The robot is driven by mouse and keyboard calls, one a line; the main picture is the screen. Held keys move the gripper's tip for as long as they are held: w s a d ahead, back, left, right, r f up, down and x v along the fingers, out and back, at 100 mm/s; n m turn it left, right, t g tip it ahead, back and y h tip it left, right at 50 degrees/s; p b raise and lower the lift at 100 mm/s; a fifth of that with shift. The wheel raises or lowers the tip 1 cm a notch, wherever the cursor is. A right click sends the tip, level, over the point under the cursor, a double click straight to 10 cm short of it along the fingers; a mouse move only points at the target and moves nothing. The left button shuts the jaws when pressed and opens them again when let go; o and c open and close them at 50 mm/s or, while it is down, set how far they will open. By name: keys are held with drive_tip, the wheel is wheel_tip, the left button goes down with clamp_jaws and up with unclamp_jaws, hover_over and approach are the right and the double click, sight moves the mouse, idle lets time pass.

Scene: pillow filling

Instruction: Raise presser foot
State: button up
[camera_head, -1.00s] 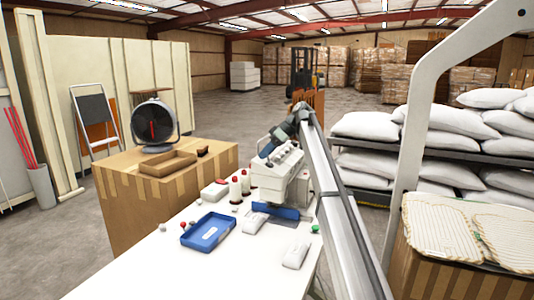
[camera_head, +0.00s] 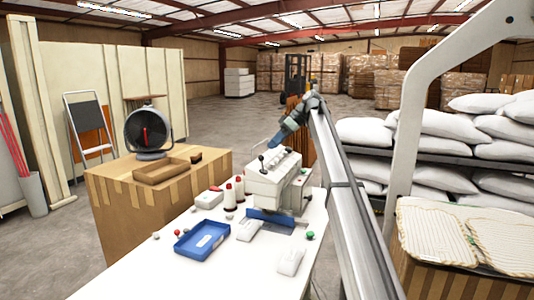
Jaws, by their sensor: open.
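A white sewing machine (camera_head: 272,182) stands at the far end of the white table. A small dark-knobbed lever (camera_head: 262,160) sticks up at its upper left. The presser foot is too small to make out; a blue plate (camera_head: 268,217) lies at the machine's base. My arm reaches in from the lower right, and my gripper (camera_head: 270,143) hangs above the machine's top, pointing down and left. The fingers are small and thin in this view. They look empty and a little apart from the machine; whether they touch the lever cannot be told.
On the table (camera_head: 165,268) are a blue tray (camera_head: 203,240), thread spools (camera_head: 234,194), and white boxes (camera_head: 290,261). A cardboard box (camera_head: 120,215) with a fan (camera_head: 149,131) stands left. White sacks (camera_head: 435,150) fill shelves at right. The table's front left is clear.

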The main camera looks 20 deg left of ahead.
drive_tip(key=shift+v, duration=2.6)
